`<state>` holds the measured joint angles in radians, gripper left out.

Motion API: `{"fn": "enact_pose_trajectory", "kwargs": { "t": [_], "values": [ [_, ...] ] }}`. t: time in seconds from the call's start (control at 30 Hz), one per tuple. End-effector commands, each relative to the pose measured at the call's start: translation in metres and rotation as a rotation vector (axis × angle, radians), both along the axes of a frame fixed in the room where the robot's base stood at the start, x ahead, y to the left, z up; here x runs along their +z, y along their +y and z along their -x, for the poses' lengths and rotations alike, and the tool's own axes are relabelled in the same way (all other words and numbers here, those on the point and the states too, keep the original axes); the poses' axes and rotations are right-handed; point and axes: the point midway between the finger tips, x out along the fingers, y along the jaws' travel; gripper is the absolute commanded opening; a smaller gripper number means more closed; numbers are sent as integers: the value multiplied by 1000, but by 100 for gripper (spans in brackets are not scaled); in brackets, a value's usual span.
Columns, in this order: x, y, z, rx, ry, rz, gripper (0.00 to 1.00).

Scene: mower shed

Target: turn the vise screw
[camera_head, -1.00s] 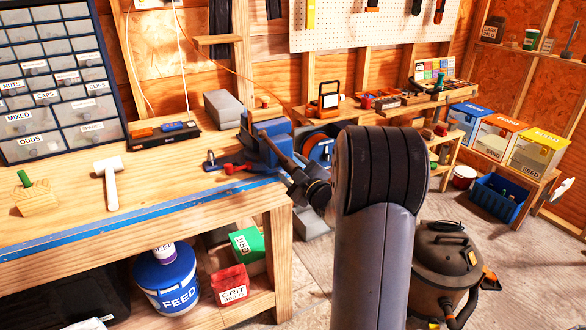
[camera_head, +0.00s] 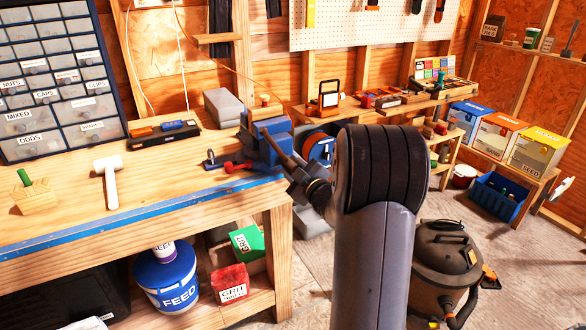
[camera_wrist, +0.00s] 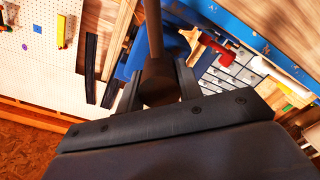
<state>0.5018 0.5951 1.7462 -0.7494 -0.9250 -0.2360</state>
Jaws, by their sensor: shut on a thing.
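The blue vise (camera_head: 268,132) stands at the right end of the workbench; part of its blue body also shows in the wrist view (camera_wrist: 136,60). Its dark vise screw (camera_head: 274,147) sticks out toward my gripper. In the wrist view the screw (camera_wrist: 153,28) runs down to a thick round dark end between my two fingers. My gripper (camera_head: 300,178) is shut on that end, with one finger on each side, as the wrist view shows (camera_wrist: 160,84). My arm hides part of the space right of the vise.
A red-handled tool (camera_head: 238,167) lies on the bench (camera_head: 150,188) left of the vise. A white mallet (camera_head: 110,180) lies farther left. An orange reel (camera_head: 318,148) stands behind my gripper. A shop vacuum (camera_head: 442,262) stands on the floor at right.

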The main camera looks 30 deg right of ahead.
Motion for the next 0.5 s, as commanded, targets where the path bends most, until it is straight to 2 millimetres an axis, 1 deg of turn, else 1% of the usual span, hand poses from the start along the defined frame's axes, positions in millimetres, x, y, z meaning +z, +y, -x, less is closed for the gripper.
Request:
{"fn": "enact_pose_trajectory", "kwargs": {
  "t": [0.17,0.5],
  "values": [
    [0,0,0,1,7,-83,12],
    [0,0,0,1,25,-335,12]
  ]
}}
